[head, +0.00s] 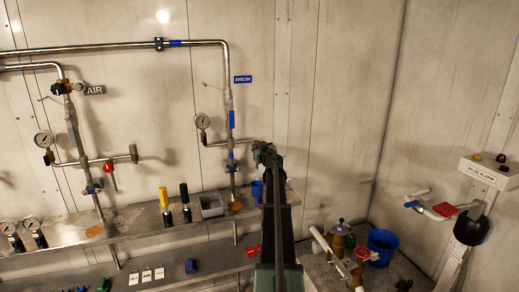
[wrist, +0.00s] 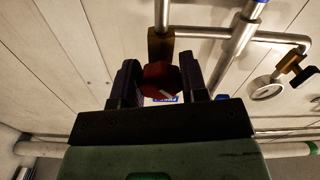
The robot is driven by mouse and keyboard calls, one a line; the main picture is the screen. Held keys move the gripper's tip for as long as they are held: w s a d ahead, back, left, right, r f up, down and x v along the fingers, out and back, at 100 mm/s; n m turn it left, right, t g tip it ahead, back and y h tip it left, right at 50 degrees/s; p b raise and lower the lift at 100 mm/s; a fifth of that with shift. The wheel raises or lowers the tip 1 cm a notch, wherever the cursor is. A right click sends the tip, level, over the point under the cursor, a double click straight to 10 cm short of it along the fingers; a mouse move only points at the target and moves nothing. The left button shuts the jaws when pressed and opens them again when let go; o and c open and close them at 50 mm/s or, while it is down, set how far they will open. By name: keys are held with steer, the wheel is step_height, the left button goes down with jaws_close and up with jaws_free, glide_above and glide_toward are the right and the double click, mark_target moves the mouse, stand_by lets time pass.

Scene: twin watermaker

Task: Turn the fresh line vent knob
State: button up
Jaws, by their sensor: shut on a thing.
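The fresh line is the vertical pipe (head: 230,120) with blue bands beside the blue FRESH label (head: 243,79). My gripper (head: 264,150) is at the right end of a short side branch low on this line, and my arm hides the knob there. In the wrist view, a dark red knob (wrist: 158,77) sits under a brass fitting (wrist: 160,45) on a pipe. My gripper's two dark fingers (wrist: 159,68) are on either side of the knob, shut on it. A white mark shows on the knob's lower right.
A pressure gauge (head: 203,121) stands on the same branch, left of my gripper. A metal shelf (head: 140,223) below holds a grey bin (head: 211,205). A blue bucket (head: 382,244) and a red valve wheel (head: 362,253) are at lower right.

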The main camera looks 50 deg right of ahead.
steer(key=o, duration=0.9)
steer(key=v, duration=1.1)
